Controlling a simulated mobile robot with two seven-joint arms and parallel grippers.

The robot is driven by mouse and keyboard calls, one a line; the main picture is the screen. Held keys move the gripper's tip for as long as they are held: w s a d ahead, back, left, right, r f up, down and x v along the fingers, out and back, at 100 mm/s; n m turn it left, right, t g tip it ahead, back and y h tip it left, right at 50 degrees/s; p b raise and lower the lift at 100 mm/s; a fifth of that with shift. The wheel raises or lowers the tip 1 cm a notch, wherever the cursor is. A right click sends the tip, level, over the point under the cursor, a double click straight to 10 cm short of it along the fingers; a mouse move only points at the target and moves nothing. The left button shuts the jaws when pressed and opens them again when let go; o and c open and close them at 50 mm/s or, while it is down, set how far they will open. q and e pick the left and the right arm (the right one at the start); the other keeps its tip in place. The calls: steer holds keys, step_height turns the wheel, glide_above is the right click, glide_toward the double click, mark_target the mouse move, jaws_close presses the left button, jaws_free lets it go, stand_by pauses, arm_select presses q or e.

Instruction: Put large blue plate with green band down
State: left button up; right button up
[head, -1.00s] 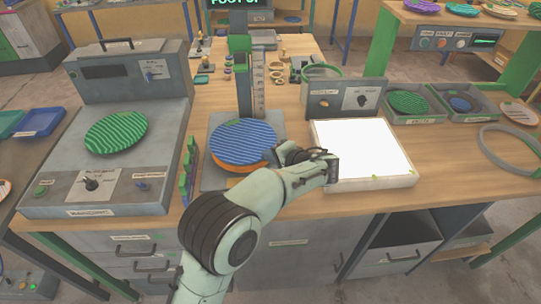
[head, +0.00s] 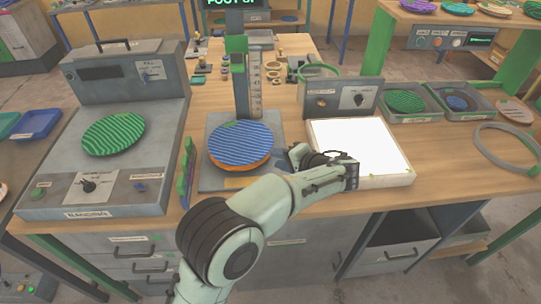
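The large blue striped plate (head: 240,141), with a small green patch at its upper left edge, lies on top of an orange plate (head: 258,165) on the grey base (head: 214,180) of the stand with the upright scale. My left gripper (head: 299,153) is just right of these plates, over the left edge of the white lit panel (head: 375,140), and looks apart from the blue plate. Its fingers are small and partly hidden by my wrist, so their opening is unclear. I see nothing held in it. My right gripper is not in view.
A green striped plate (head: 114,134) lies on the grey machine at left. The scale column (head: 255,83) rises behind the blue plate. Green upright pieces (head: 187,172) stand left of the stand. Grey trays with a green plate (head: 404,101) and a blue plate (head: 457,103) are at right.

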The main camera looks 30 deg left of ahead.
arm_select(q)
steer(key=v, duration=0.6)
stand_by(0.7)
